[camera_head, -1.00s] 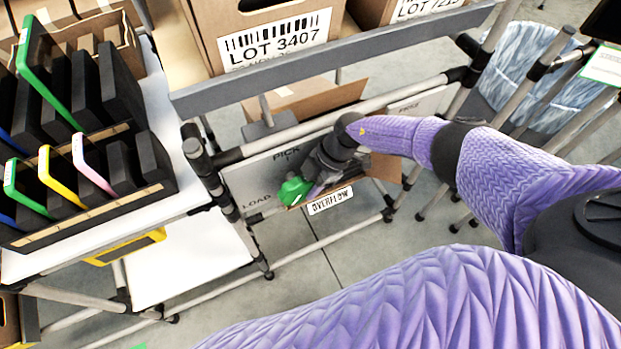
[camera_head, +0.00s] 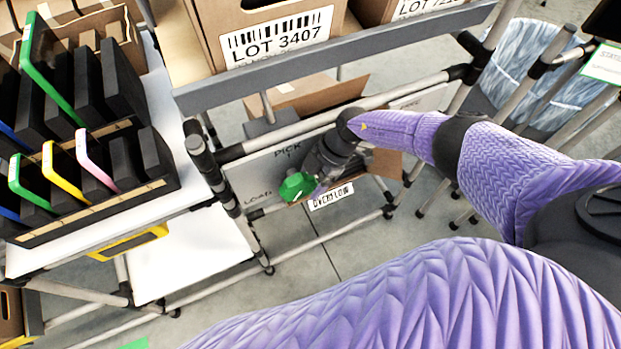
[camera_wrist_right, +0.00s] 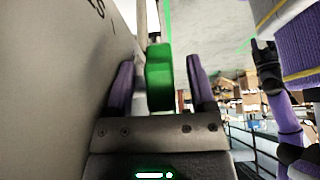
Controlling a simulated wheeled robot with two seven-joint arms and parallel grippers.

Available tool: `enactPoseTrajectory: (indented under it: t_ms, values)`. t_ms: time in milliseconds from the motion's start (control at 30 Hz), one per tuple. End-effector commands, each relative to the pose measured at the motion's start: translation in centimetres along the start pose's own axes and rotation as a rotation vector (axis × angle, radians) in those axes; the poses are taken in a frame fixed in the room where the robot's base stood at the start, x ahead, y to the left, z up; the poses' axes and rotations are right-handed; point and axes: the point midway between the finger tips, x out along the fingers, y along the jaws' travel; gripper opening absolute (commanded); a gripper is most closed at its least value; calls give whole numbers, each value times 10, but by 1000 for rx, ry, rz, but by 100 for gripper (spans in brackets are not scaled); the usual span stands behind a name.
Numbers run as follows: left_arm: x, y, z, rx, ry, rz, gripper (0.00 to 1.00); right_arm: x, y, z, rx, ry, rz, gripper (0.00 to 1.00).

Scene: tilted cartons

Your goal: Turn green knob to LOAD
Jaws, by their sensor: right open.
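The green knob (camera_head: 296,186) sits at the grey panel (camera_head: 262,172) under the rail in the head view. The panel carries the words LOAD on its left, PICK at its top and a partly hidden word on its right. My right gripper (camera_head: 313,188) is at the knob, largely covered by its own wrist. In the right wrist view, the knob (camera_wrist_right: 159,78) stands between the two purple fingers, which are open with visible gaps on both sides. Which label the knob points to is unclear. A dark-tipped purple part at that view's right edge may be my left arm; its jaws are unclear.
An open carton (camera_head: 300,98) and an OVERFLOW label (camera_head: 331,196) are close to the panel. A grey rail (camera_head: 330,60) crosses above my right arm, under the LOT 3407 carton (camera_head: 275,38). A white-shelved rack (camera_head: 190,255) with a slotted tray stands left.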

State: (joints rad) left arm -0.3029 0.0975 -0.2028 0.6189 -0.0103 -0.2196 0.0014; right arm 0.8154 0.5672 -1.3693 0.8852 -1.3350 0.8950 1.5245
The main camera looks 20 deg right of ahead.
Motion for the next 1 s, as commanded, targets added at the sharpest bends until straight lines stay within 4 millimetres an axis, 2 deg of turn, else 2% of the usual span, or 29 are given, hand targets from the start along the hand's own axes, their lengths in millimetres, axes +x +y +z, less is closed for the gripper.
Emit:
enactPoseTrajectory:
  t_ms: [100, 200, 300, 400, 1000]
  values:
    - [-21, -1, -3, 4, 6, -2, 68, -34, 1, -3, -1, -1, 5, 71]
    - [-33, -2, -4, 5, 8, -4, 68, -61, 1, -3, -1, -2, 5, 71]
    - [-40, -2, -5, 2, 8, -4, 68, -80, 1, -2, -1, -1, 4, 71]
    - [-43, -1, -5, -1, 8, -3, 68, -92, 1, -2, -1, 0, 2, 71]
    - [-42, 2, -8, -1, 13, 3, 68, -94, 0, -1, -1, 1, 0, 71]
